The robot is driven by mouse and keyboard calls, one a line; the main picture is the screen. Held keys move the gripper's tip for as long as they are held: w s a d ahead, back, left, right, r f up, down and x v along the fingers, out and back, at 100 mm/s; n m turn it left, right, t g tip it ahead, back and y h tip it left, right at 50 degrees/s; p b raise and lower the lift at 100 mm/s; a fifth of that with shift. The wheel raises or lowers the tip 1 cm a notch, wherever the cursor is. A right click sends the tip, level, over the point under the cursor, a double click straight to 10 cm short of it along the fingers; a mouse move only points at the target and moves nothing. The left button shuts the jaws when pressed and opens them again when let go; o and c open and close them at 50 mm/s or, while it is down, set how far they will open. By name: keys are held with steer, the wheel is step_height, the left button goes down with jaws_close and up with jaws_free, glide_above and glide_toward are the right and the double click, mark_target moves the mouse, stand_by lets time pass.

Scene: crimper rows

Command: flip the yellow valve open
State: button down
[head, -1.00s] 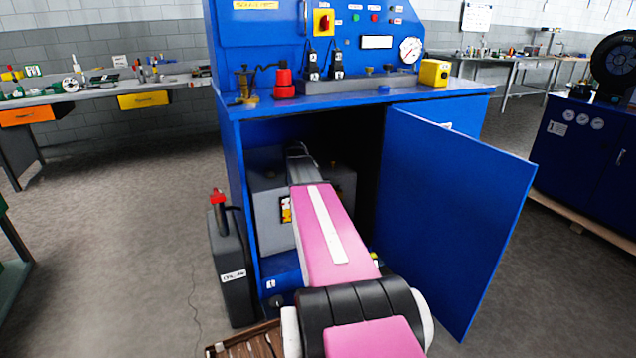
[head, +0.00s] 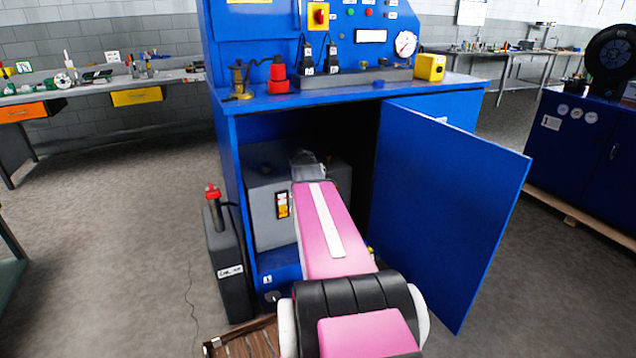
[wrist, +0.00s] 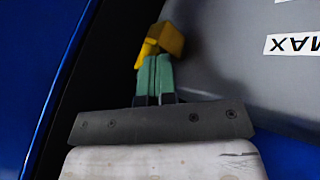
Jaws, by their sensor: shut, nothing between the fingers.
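The yellow valve (wrist: 165,40) shows in the wrist view as a bent yellow handle, just beyond my fingertips. My gripper (wrist: 155,62) has two green fingers pressed together with nothing between them. The fingertips overlap the lower end of the yellow handle in the picture; I cannot tell whether they touch it. In the head view my pink arm reaches into the open blue cabinet (head: 232,180), towards the grey tank (head: 270,215). There the arm hides my fingers, and I cannot make out the valve.
The open blue cabinet door (head: 445,210) stands right of my arm. A dark grey canister (head: 228,275) with a red top is on the floor at left. A wooden crate (head: 245,340) lies below. In the wrist view the grey tank surface (wrist: 235,65) is close on the right.

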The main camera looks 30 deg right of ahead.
steer(key=shift+s+d+n+t+y, duration=0.35)
steer(key=shift+s+d+n+t, duration=0.55)
steer(key=shift+n, duration=0.45)
steer(key=shift+s+d+n+t+y, duration=0.35)
steer(key=shift+s+d+n+t, duration=0.25)
steer(key=shift+s+d+n, duration=0.55)
steer(key=shift+w+d, duration=0.1)
steer(key=shift+d, duration=0.1)
steer(key=v, duration=1)
steer(key=shift+s+d, duration=0.3)
steer(key=shift+s, duration=0.15)
steer(key=s+a+f+g+y, duration=0.1)
steer(key=s+a+f+y, duration=0.1)
steer(key=a+f, duration=0.4)
steer(key=s+a+f+n+g+y, duration=0.1)
steer(key=s+a+f, duration=0.3)
steer(key=a, duration=1.2)
steer(key=s+a+f+g+y, duration=0.2)
steer(key=a+f, duration=0.5)
steer(key=a, duration=0.5)
steer(key=shift+s+f+n+g+y, duration=0.3)
steer(key=shift+s+f+n+y, duration=0.1)
steer(key=shift+s, duration=0.4)
